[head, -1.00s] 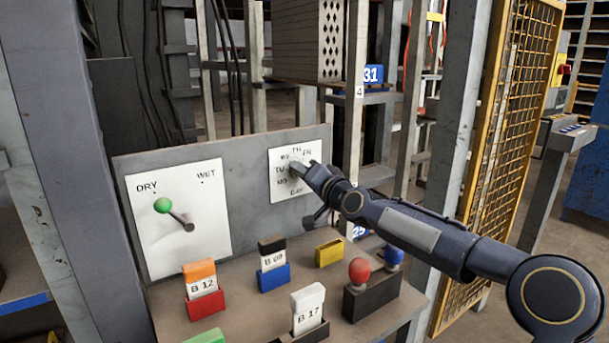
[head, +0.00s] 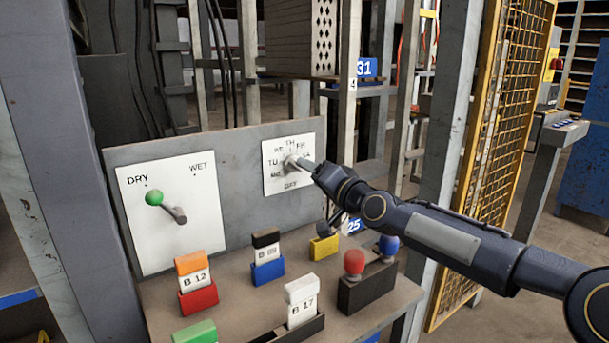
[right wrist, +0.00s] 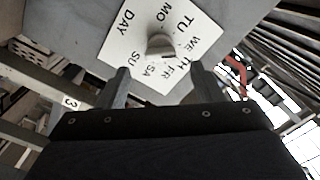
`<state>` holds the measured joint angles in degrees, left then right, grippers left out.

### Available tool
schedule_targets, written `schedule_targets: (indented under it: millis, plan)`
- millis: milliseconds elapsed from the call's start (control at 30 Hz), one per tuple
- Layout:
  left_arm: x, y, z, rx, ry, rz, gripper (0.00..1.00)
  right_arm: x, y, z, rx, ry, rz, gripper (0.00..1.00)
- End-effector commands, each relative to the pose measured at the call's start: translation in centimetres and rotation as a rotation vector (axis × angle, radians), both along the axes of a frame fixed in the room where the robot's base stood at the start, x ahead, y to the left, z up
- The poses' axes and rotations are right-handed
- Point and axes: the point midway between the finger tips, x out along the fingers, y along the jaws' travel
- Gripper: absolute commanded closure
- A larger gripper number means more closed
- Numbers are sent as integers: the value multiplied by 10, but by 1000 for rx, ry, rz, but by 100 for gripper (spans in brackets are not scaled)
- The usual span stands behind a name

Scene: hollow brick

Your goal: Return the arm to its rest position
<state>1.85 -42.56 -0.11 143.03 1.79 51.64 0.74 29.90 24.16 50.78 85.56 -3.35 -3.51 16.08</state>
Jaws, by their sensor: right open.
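My right arm comes in from the right in the head view. Its gripper (head: 306,167) is in front of the white day dial plate (head: 277,181), at the right side of the grey panel. The right wrist view shows its two fingers (right wrist: 160,84) apart, with nothing held between them. The dial's grey knob (right wrist: 160,45) lies beyond the fingertips, clear of them in that view. The day letters are around the knob. My left gripper is not in view.
A DRY/WET plate (head: 181,235) with a green-tipped lever (head: 155,198) is at the left. Below stand card holders, a yellow block (head: 323,248) and a black box with red (head: 353,262) and blue knobs. A post (head: 450,130) and yellow mesh fence (head: 510,120) are behind my arm.

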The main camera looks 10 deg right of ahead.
Motion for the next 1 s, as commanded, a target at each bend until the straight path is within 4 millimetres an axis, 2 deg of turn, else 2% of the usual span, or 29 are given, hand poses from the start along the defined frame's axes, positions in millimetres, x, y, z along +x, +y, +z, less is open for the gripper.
schedule_targets:
  millis: [200, 533, 833, 1000]
  plan:
    - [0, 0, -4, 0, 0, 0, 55, -13, -4, -1, -3, 1, 1, 40]
    - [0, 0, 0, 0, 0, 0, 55, -13, -4, 4, -1, 1, 2, 40]
    - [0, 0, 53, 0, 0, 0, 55, -13, -4, 57, -1, 1, 2, 40]
    - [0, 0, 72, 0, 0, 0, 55, -13, -4, 76, -1, 1, 2, 40]
